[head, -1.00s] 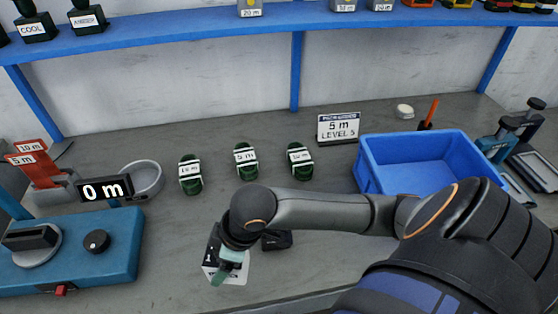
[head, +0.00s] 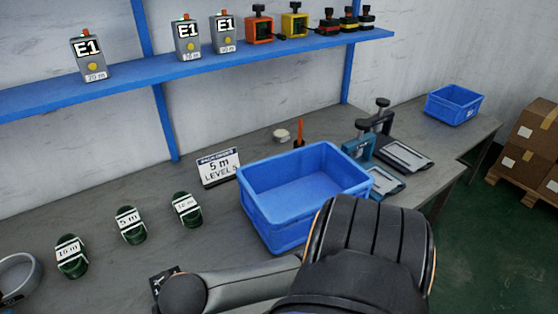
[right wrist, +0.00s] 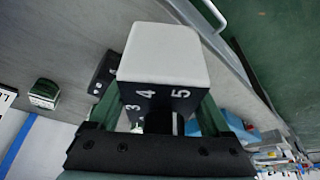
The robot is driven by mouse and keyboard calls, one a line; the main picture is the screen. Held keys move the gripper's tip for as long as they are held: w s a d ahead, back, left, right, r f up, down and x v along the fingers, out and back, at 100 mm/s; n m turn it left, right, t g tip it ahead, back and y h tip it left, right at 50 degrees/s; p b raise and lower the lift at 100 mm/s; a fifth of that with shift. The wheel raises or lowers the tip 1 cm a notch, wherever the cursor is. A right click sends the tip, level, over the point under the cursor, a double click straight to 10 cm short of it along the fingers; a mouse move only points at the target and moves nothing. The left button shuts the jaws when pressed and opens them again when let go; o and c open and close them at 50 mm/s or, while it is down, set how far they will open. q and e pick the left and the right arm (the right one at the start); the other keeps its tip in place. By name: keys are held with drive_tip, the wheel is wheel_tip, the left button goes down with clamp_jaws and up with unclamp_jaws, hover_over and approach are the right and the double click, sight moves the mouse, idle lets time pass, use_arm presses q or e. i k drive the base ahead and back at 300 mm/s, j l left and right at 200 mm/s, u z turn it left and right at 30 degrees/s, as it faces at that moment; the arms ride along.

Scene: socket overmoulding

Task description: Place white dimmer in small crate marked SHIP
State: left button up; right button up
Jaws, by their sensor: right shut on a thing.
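The white dimmer (right wrist: 162,58) is a white block with a dark numbered face showing 3, 4 and 5. In the right wrist view my right gripper (right wrist: 158,100) is shut on it, with a green finger on either side. The gripper itself is below the head view, where only my right arm shows. A small blue crate (head: 453,106) stands at the far right end of the bench, with a small white label too small to read. My left gripper is not in view.
A larger blue crate (head: 303,196) stands mid-bench, close to my right arm. Black-and-teal clamp devices (head: 378,135) stand between the crates. An order sign (head: 219,167) reads 5 m LEVEL 5. Several green coils (head: 131,226) lie at left. A blue shelf (head: 200,72) runs above.

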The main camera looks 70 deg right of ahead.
sight(329, 193)
drive_tip(key=k+l+u, duration=0.1)
drive_tip(key=k+l, duration=0.4)
drive_tip(key=k+l+u, duration=0.1)
drive_tip(key=k+l, duration=0.65)
drive_tip(key=l, duration=0.2)
drive_tip(key=k+l+u, duration=0.1)
drive_tip(key=l, duration=0.25)
drive_tip(key=k+l, duration=0.25)
drive_tip(key=k+l+u, duration=0.1)
drive_tip(key=l, duration=0.35)
drive_tip(key=k+l, duration=0.05)
drive_tip(key=k, duration=0.05)
